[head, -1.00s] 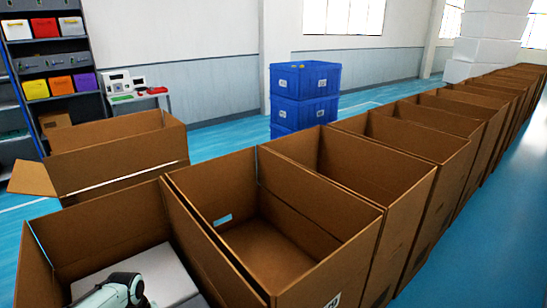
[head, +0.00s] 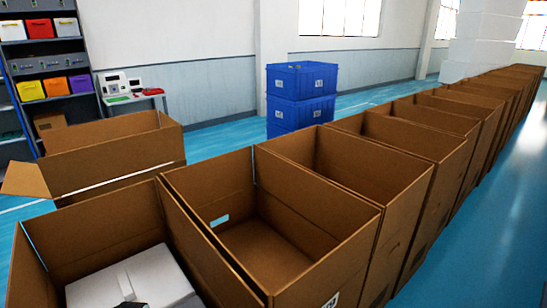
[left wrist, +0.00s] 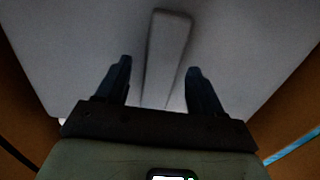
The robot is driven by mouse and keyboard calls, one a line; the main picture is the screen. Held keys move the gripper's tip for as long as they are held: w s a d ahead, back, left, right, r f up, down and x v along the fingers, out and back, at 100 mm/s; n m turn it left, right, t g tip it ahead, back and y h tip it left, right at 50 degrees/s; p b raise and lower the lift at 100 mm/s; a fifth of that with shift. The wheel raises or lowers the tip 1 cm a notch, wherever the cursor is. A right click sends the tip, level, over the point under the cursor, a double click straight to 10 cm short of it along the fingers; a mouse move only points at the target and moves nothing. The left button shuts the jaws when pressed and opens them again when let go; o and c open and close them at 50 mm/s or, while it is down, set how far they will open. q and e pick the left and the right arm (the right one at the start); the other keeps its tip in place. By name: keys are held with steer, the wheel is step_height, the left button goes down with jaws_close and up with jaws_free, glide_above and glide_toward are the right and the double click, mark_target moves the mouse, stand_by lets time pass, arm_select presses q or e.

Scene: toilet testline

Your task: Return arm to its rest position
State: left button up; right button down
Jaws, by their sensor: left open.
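My left gripper (left wrist: 160,82) shows in the left wrist view with its two dark fingers apart and nothing between them. Beyond the fingers is the pale top of a white box with a raised strip (left wrist: 166,48). In the head view the white box (head: 150,278) lies inside the nearest open brown carton (head: 95,225), at the lower left. My right gripper is not in view.
An empty open carton (head: 265,250) stands beside the nearest one, and a long row of open cartons runs to the far right. Another carton (head: 110,165) stands behind at left. Blue crates (head: 300,95) are stacked at the back. Blue floor lies clear at right.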

arm_select(q)
steer(key=shift+f, duration=0.15)
step_height(320, 180, up, 14)
steer(key=p, duration=0.2)
step_height(320, 180, down, 15)
steer(key=shift+r+b, duration=0.15)
steer(key=shift+b, duration=1.05)
step_height(320, 180, up, 24)
steer(key=p, duration=1.4)
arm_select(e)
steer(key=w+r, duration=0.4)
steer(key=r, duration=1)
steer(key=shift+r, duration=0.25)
